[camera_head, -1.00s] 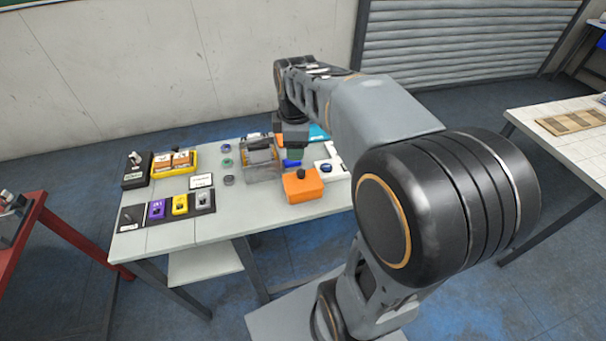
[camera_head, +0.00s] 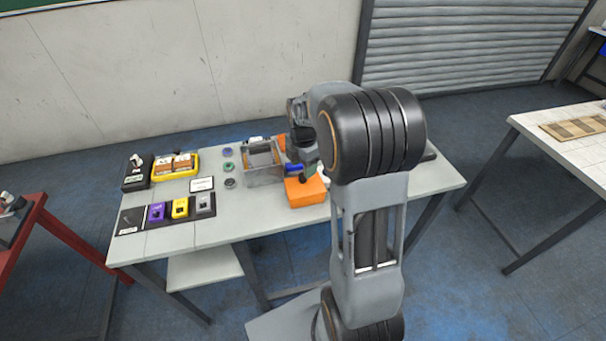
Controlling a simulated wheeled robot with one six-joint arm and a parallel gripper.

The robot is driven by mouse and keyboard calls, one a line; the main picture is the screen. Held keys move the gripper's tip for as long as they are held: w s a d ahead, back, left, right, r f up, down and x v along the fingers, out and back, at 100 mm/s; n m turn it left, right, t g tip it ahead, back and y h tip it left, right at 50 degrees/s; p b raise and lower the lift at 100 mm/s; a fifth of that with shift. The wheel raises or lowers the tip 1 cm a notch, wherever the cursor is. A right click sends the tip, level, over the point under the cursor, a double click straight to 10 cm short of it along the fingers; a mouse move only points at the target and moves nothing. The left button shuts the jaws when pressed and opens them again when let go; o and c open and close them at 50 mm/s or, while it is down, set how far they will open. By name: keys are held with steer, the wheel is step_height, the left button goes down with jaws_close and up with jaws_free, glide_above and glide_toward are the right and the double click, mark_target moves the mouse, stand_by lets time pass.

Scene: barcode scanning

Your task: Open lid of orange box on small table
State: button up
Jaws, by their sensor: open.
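The orange box (camera_head: 306,193) sits near the front edge of the pale grey table, right of its middle. Its lid looks closed. A small dark knob was on top of it; now the end of my arm covers most of that spot. My gripper (camera_head: 305,172) points down at the top of the box from behind and above. It is small and dark in this view, and I cannot tell whether its fingers touch the knob. Nothing shows held in it.
Several small round pieces, a yellow tray (camera_head: 174,166) and a dark mat (camera_head: 130,222) with coloured blocks lie further left. My arm hides the table's right part.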

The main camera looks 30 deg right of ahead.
mark_target(305, 183)
steer(key=shift+f, duration=2.25)
jaws_close()
